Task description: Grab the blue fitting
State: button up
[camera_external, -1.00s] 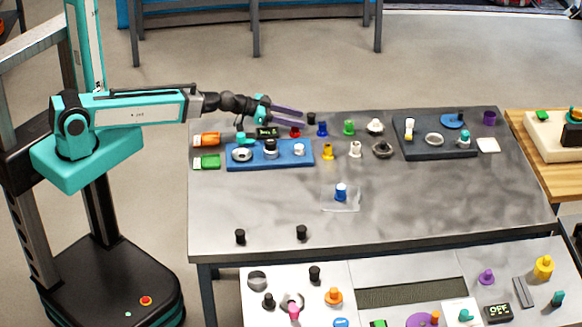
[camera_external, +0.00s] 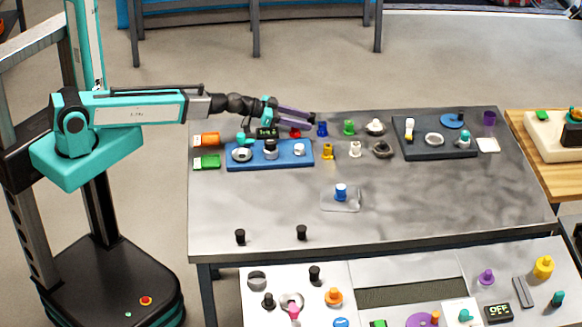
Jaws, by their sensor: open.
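One small blue fitting (camera_external: 322,129) stands upright near the far edge of the grey table, in a row with other coloured fittings. Another blue piece (camera_external: 341,192) stands on a small clear plate (camera_external: 352,206) nearer the middle. My gripper (camera_external: 311,119), with purple fingers, is open over the far edge area. Its tips are just up and left of the far blue fitting in the picture. I see nothing between the fingers, and I cannot tell its exact height above the table.
A red piece (camera_external: 295,133) lies under my fingers. A blue tray (camera_external: 235,164) holds round parts, and a dark tray (camera_external: 405,150) stands at right. Green (camera_external: 348,127) and yellow (camera_external: 327,152) fittings are close by. The table's front right is clear.

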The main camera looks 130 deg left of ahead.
aim_at(315, 135)
jog(key=shift+w, duration=0.1)
jog(key=shift+p+x, duration=1)
jog(key=shift+x, duration=1.45)
grip_shut()
notch_tip(315, 135, up, 10)
dwell(0.6)
